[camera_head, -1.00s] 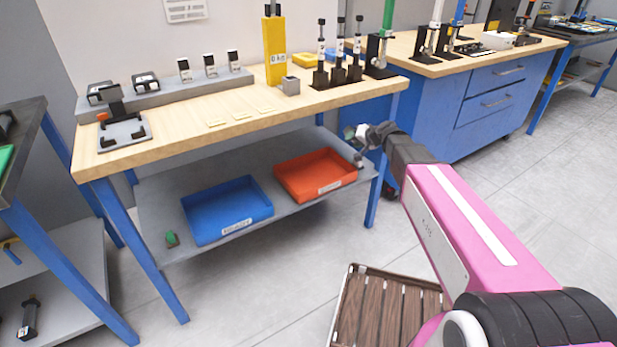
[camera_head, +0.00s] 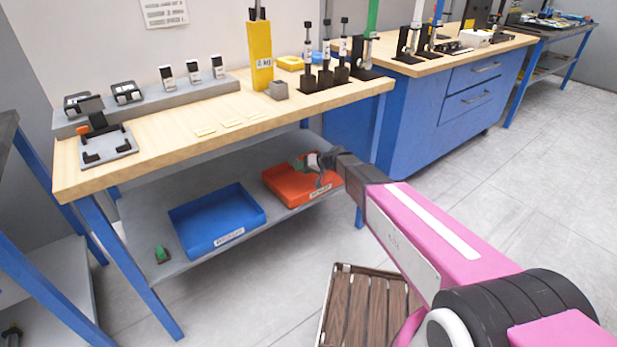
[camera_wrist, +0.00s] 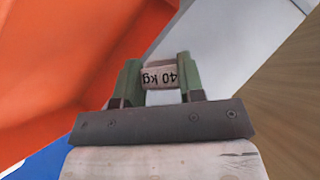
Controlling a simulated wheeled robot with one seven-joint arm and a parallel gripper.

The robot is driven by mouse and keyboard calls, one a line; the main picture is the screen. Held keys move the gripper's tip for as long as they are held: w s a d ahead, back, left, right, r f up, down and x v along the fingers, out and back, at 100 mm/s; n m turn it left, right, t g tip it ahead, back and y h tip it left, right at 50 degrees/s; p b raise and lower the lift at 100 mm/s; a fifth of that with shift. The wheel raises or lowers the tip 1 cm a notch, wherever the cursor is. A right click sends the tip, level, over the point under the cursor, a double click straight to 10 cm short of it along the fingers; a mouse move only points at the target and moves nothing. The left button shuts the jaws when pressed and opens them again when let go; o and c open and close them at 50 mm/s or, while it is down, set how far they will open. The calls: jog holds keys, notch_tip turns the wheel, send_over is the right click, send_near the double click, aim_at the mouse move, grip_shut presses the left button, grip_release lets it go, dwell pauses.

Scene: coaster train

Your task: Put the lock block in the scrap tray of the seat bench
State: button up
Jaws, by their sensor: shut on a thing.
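My gripper (camera_head: 314,164) is over the orange-red tray (camera_head: 275,187) on the lower shelf of the seat bench (camera_head: 75,180). In the wrist view its green fingers are shut on a small pale block (camera_wrist: 159,76) with an upside-down "40 kg" label, which I take as the lock block. The block is in the air near the tray's edge; its height over the tray floor is hard to tell. The orange tray's wall (camera_wrist: 60,60) fills the left of the wrist view. The tray's front label is too small to read.
A blue tray (camera_head: 215,222) stands left of the orange one. A small green item (camera_head: 161,254) lies on the shelf (camera_head: 185,262) further left. The bench top lies above the shelf, and a blue leg (camera_head: 368,185) stands near my arm. A slatted wooden surface (camera_head: 365,310) is below.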

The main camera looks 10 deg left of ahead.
jog(key=w+f, duration=0.1)
jog(key=w+d+f, duration=0.1)
jog(key=w, duration=0.1)
jog(key=w+f, duration=0.1)
jog(key=shift+w+d, duration=0.3)
jog(key=shift+d, duration=0.1)
jog(key=shift+f, duration=1.95)
jog(key=shift+f, duration=0.4)
